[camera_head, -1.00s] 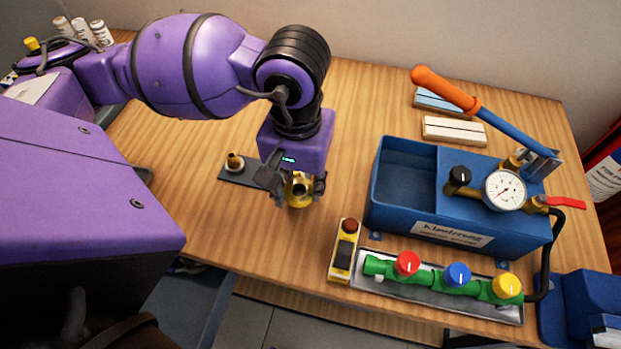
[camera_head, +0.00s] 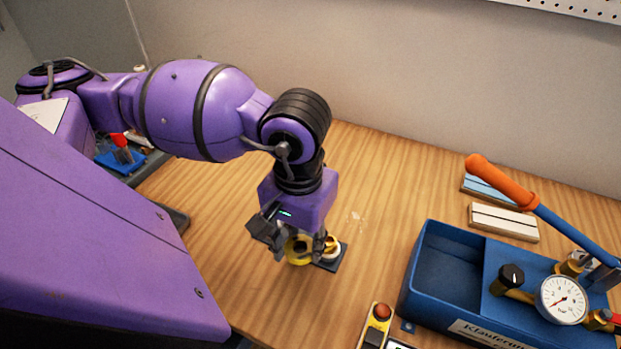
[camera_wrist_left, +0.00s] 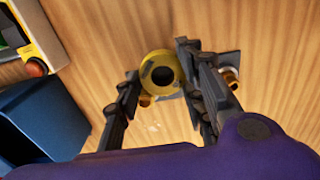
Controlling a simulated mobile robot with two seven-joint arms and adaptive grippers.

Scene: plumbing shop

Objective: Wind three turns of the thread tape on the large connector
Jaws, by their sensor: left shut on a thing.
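My left gripper (camera_head: 296,248) is shut on the yellow thread tape roll (camera_head: 299,250) and holds it low over the bench. In the left wrist view the roll (camera_wrist_left: 162,72) sits between the fingers. A brass connector (camera_head: 331,246) with a pale band stands on a dark plate (camera_head: 331,265), close beside the roll on its right. In the left wrist view a brass connector (camera_wrist_left: 230,80) with a pale part shows past the right finger, and another brass piece (camera_wrist_left: 146,100) shows beside the roll. I cannot tell which is the large one. My right gripper is out of view.
A blue test pump box (camera_head: 425,285) with a gauge (camera_head: 562,300) and an orange-handled lever (camera_head: 500,180) stands to the right. A yellow box with a red button (camera_head: 378,325) is at the front. The bench behind the gripper is clear.

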